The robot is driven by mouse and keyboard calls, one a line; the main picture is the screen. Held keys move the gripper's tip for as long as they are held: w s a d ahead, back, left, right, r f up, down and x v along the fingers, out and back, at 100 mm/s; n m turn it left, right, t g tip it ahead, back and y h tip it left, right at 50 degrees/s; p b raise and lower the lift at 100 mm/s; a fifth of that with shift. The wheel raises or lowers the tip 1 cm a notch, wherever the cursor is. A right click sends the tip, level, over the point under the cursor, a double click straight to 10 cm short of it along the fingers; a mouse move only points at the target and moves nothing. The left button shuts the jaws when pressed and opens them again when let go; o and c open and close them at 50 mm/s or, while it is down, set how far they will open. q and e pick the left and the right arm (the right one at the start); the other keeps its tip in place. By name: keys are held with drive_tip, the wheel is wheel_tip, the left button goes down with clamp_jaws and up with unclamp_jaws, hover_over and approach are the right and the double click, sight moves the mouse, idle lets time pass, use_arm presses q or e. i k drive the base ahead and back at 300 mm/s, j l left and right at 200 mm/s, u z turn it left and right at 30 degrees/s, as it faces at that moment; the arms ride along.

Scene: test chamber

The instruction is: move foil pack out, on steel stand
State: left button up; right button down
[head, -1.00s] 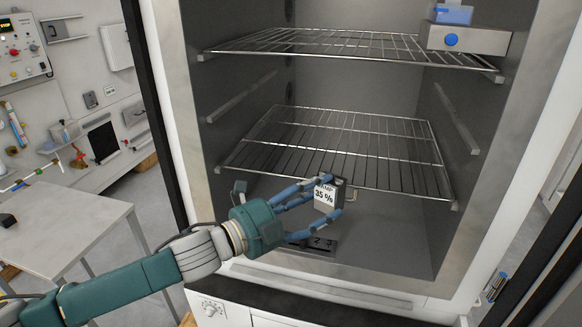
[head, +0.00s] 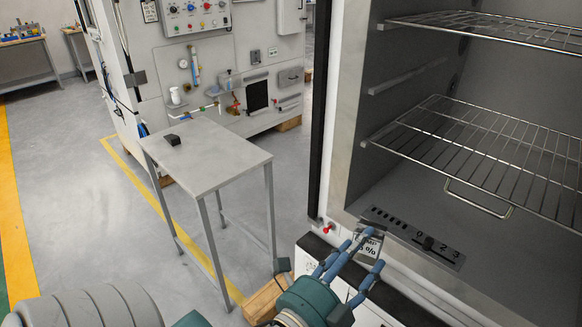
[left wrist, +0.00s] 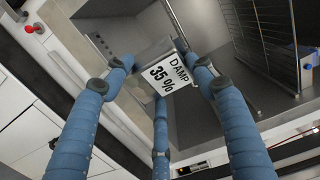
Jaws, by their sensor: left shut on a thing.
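The foil pack (head: 371,243) is a small silvery-grey block with a white label; the left wrist view shows the label reading "DAMP 35 %" on the pack (left wrist: 163,72). My left gripper (head: 355,252) is shut on it, with blue fingers around its sides. The pack is held at the front left of the chamber opening, near the lower edge, partly hidden by the fingers. The steel stand (head: 215,165), a light grey table on thin legs, is left of the chamber, apart from the gripper. My right gripper is in neither current view.
A small black object (head: 172,140) lies on the stand's far left part; the rest of its top is bare. The chamber has a wire shelf (head: 480,150) and a slotted vent strip (head: 415,237). A wooden block (head: 265,300) is on the floor beside the chamber.

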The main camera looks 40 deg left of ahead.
sight(202, 162)
drive_tip(key=i+j+u, duration=0.1)
drive_tip(key=u, duration=0.35)
drive_tip(key=i+j+u, duration=0.15)
drive_tip(key=u, duration=0.3)
drive_tip(key=i+j+u, duration=0.15)
drive_tip(key=u, duration=0.3)
drive_tip(key=i+j+u, duration=0.2)
drive_tip(key=i, duration=0.4)
drive_tip(key=i+u, duration=0.2)
drive_tip(key=i, duration=0.45)
